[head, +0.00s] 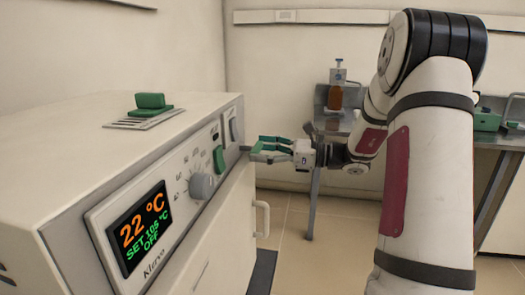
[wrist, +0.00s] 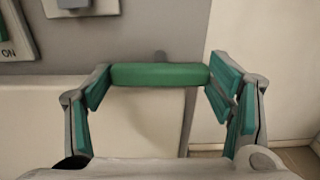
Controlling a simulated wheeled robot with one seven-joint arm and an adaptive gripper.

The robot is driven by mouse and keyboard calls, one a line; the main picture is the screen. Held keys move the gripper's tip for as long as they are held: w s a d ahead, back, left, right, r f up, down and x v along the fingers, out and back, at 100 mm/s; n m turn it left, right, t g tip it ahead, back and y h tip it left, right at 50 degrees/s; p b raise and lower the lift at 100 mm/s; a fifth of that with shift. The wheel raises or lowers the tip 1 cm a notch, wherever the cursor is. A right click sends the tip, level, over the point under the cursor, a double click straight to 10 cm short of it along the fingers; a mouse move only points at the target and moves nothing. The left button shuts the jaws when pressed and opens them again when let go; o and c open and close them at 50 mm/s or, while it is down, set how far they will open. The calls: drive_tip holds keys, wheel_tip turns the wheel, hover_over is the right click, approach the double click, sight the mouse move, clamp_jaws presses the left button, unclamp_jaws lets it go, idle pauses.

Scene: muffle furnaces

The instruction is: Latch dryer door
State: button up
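The dryer (head: 110,150) is a cream cabinet on the left, with a grey control panel and a lit display (head: 143,228) reading 22 °C, SET 105 °C, OFF. Its cream door (head: 215,235), with a pale handle (head: 262,218), looks closed or nearly so. A green bar (wrist: 160,75), apparently the latch grip, lies level in front of the grey front. My gripper (head: 262,148) is at the panel's far edge, fingers spread. In the wrist view my gripper (wrist: 160,78) has a fingertip at each end of the bar; I cannot tell whether they touch it.
A green vent knob (head: 150,101) is on the dryer's top. A dial (head: 201,186) and green switch (head: 219,160) are on its panel. Behind my arm, a metal table (head: 335,122) holds an amber bottle (head: 336,97).

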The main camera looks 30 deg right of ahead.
drive_tip(key=shift+n, duration=0.3)
drive_tip(key=n+b, duration=0.1)
drive_tip(key=n, duration=0.2)
drive_tip(key=shift+f+n, duration=0.1)
drive_tip(key=shift+n, duration=0.3)
drive_tip(key=n+b, duration=0.3)
drive_tip(key=n, duration=0.1)
drive_tip(key=shift+n, duration=0.3)
drive_tip(key=n+b, duration=0.4)
drive_tip(key=shift+f, duration=0.1)
drive_tip(key=n+b, duration=0.4)
drive_tip(key=shift+n+b, duration=0.4)
drive_tip(key=o, duration=1.2)
drive_tip(key=shift+c, duration=0.2)
